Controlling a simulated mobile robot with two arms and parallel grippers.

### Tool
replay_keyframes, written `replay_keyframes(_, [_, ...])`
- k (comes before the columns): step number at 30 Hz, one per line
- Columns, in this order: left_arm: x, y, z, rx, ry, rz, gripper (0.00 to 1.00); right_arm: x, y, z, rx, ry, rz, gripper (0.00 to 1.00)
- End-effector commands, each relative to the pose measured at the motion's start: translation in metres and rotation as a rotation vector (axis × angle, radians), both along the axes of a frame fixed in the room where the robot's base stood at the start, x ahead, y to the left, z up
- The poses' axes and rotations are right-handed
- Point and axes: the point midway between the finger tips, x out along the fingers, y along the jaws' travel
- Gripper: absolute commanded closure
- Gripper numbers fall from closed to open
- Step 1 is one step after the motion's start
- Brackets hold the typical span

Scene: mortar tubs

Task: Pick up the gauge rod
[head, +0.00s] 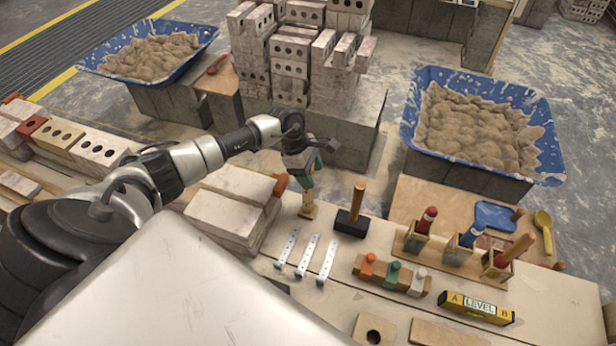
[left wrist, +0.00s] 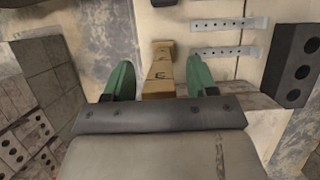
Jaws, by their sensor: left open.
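The gauge rod (head: 308,205) looks like a short wooden piece, light brown, on the pale work surface in the middle of the head view. In the left wrist view the wooden piece (left wrist: 161,66) has dark marks on its face and lies between two green fingers. My left gripper (head: 305,184) is right over it, pointing down. The gripper is open, with a gap between each finger and the wood in the left wrist view. The near end of the rod is hidden behind the gripper body there. My right gripper is not in view.
A mallet (head: 352,222) stands close to the right of the rod. Stacked pale blocks (head: 222,216) are close on the left. Perforated metal strips (head: 307,255) lie in front. A yellow level (head: 476,307), a peg block (head: 391,277) and a blue mortar tub (head: 548,150) are further right.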

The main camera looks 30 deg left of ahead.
Motion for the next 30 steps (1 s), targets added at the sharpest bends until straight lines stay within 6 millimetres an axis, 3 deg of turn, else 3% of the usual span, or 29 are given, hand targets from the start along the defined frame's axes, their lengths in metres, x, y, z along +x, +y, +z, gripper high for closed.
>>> replay_keyframes(4, [-0.0002,0.0003,-0.0002,0.001,0.0,0.0,0.44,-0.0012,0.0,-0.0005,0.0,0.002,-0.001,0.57])
replay_keyframes(15, [-0.0002,0.0004,0.0001,0.0,0.0,0.001,1.0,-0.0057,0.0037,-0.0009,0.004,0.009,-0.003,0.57])
replay_keyframes(30, [0.0004,0.0011,0.0094,0.001,-0.001,0.0,1.0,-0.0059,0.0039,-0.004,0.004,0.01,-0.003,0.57])
